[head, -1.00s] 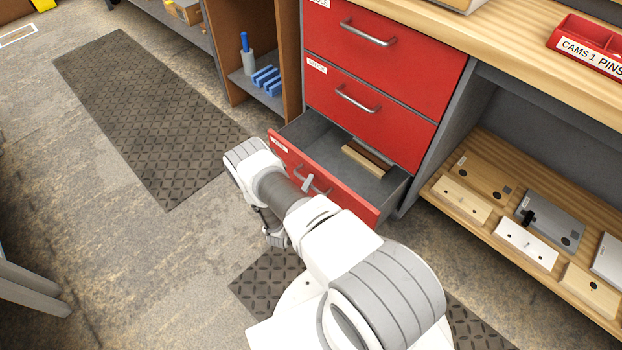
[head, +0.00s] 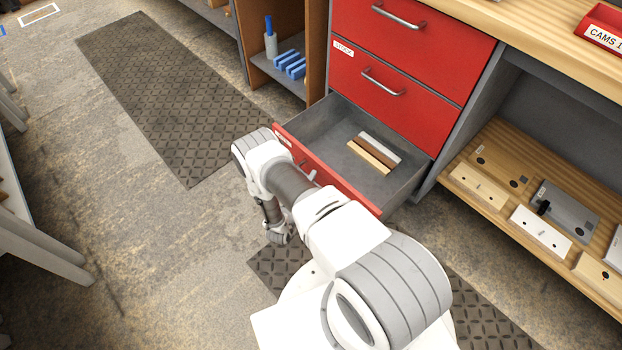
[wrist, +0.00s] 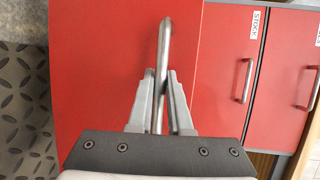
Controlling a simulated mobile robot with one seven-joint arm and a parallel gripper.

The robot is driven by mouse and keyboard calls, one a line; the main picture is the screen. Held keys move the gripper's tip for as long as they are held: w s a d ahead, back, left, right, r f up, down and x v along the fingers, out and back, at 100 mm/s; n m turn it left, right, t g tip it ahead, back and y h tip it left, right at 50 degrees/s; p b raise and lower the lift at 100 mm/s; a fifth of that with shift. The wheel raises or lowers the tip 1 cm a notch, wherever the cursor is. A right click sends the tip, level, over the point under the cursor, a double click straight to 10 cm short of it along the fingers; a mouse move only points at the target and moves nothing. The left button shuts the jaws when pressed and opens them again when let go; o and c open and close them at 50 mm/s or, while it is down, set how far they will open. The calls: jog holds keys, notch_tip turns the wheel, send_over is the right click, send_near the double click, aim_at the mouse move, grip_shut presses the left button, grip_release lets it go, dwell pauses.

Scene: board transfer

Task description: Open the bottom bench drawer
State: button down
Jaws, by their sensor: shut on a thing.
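The bottom bench drawer (head: 408,187) is pulled well out from the red drawer unit in the head view. Inside it lie a few bars (head: 372,153), with wood and pale colours, on the grey floor. In the wrist view the red drawer front (wrist: 100,60) fills much of the picture, with its metal bar handle (wrist: 165,45) standing out. My gripper (wrist: 160,85) is shut on this handle, with a finger on each side. In the head view my arm hides the gripper and part of the drawer front.
Two shut red drawers, the upper (head: 400,22) and the middle (head: 385,75), sit above. At right, a low wooden shelf (head: 475,160) holds several plates. Blue parts (head: 290,62) stand in an open cabinet. A dark mat (head: 165,95) lies on clear floor at left.

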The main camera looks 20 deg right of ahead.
dwell(0.3)
jog(key=c, duration=0.8)
grip_release()
jog(key=shift+c, duration=0.2)
jog(key=shift+s+a, duration=0.1)
jog(key=shift+a, duration=0.1)
